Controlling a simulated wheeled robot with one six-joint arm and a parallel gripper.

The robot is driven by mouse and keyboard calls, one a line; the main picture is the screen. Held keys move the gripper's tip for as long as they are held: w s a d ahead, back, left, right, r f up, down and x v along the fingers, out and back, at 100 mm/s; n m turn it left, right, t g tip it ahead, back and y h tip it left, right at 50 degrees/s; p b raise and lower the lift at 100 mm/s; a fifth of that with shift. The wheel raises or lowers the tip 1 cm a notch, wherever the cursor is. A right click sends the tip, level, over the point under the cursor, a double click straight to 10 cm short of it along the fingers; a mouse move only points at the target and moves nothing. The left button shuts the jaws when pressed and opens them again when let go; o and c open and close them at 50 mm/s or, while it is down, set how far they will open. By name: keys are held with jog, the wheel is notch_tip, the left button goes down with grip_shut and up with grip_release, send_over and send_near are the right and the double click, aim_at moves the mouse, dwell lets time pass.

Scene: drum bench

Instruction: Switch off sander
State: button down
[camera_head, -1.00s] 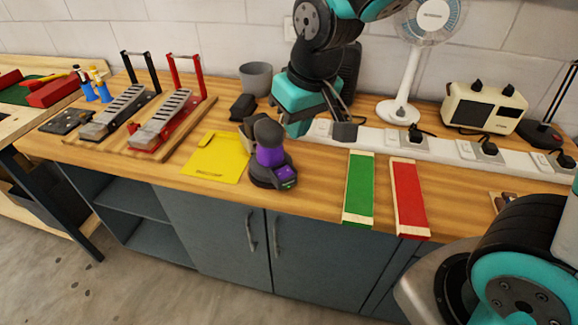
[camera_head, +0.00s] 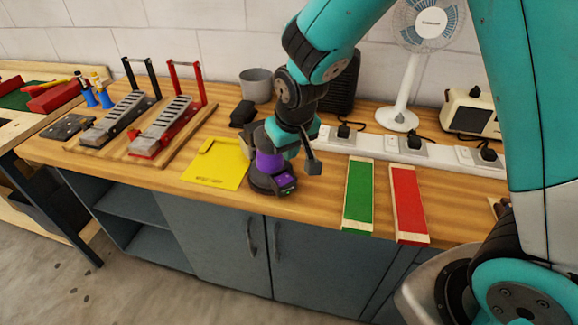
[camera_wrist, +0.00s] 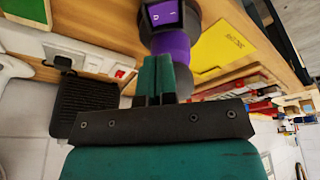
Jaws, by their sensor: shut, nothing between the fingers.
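The sander (camera_head: 266,172), black and purple, stands upright near the bench's front edge, right of the yellow sheet. Its purple switch panel with I and O marks shows at the top of the wrist view (camera_wrist: 165,15). My gripper (camera_wrist: 158,60) is shut and empty, its teal fingertips close to the sander's purple body. I cannot tell whether they touch. In the head view my gripper (camera_head: 280,138) is just above and behind the sander, hiding part of its top.
A white power strip (camera_head: 385,143) with several plugs runs behind, right of the sander. Green (camera_head: 358,195) and red (camera_head: 408,203) sanding blocks lie to the right. A yellow sheet (camera_head: 218,165) lies left. A grey cup (camera_head: 256,83) and fan (camera_head: 400,112) stand behind.

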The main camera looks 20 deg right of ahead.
aim_at(288, 176)
jog(key=x, duration=0.2)
jog(key=p+x, duration=0.1)
jog(key=x, duration=0.1)
jog(key=s+x, duration=0.1)
jog(key=x, duration=0.2)
jog(key=shift+d+f, duration=0.15)
jog(key=shift+d, duration=0.1)
